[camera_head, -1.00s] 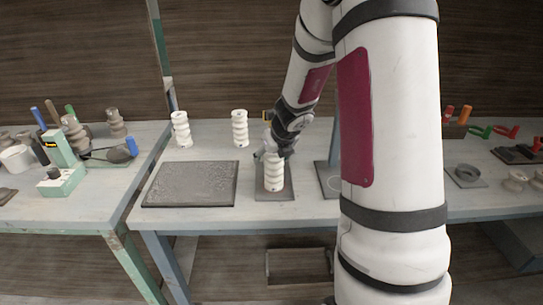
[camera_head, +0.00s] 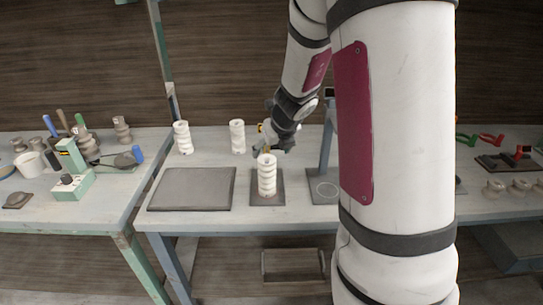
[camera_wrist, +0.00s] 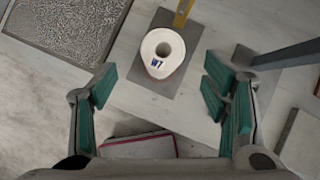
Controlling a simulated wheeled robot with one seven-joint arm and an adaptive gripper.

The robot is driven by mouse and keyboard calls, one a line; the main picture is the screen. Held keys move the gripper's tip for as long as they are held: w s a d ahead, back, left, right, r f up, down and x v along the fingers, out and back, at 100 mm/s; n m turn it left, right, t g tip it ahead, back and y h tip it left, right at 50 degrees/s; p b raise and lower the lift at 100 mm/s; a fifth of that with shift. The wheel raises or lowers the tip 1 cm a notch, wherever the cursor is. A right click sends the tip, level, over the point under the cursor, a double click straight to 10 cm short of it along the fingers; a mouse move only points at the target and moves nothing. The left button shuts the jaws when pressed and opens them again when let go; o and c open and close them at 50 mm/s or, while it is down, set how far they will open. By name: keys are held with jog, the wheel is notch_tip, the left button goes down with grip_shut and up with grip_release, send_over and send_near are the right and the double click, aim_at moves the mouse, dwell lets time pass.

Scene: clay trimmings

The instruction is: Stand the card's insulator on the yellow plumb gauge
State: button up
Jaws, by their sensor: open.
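A white ribbed insulator (camera_head: 267,176) stands upright on a grey plate (camera_head: 280,198) with a yellow post, the plumb gauge (camera_head: 262,127), at its back. In the wrist view the insulator (camera_wrist: 163,53) shows its round top with a hole and a mark like "W7"; the plate (camera_wrist: 172,84) and yellow post (camera_wrist: 183,12) also show. My gripper (camera_head: 275,141) is above and behind the insulator in the head view. In the wrist view my gripper (camera_wrist: 158,76) is open and empty, its green pads apart from the insulator. I cannot make out a readable card.
Two more white insulators (camera_head: 183,138) (camera_head: 237,137) stand at the table's back left. A flat grey textured slab (camera_head: 191,189) lies left of the plate. A blue-grey upright (camera_head: 327,150) on a plate stands close on the right. Tools crowd the left bench (camera_head: 100,210).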

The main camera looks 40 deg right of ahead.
jog(key=s+a+r+n+y, duration=0.2)
jog(key=s+a+r+n, duration=0.3)
jog(key=a+r+n, duration=0.35)
jog(key=s+a+r+n+y, duration=0.2)
jog(key=s+a+r+n, duration=0.3)
jog(key=a+n, duration=0.55)
jog(key=s+a+r+n+g+h, duration=0.1)
jog(key=s+r+n+h, duration=0.1)
jog(key=s+n, duration=1.4)
jog(key=n, duration=0.3)
jog(key=shift+s+h, duration=0.2)
jog(key=shift+h, duration=0.1)
jog(key=shift+d+r, duration=0.1)
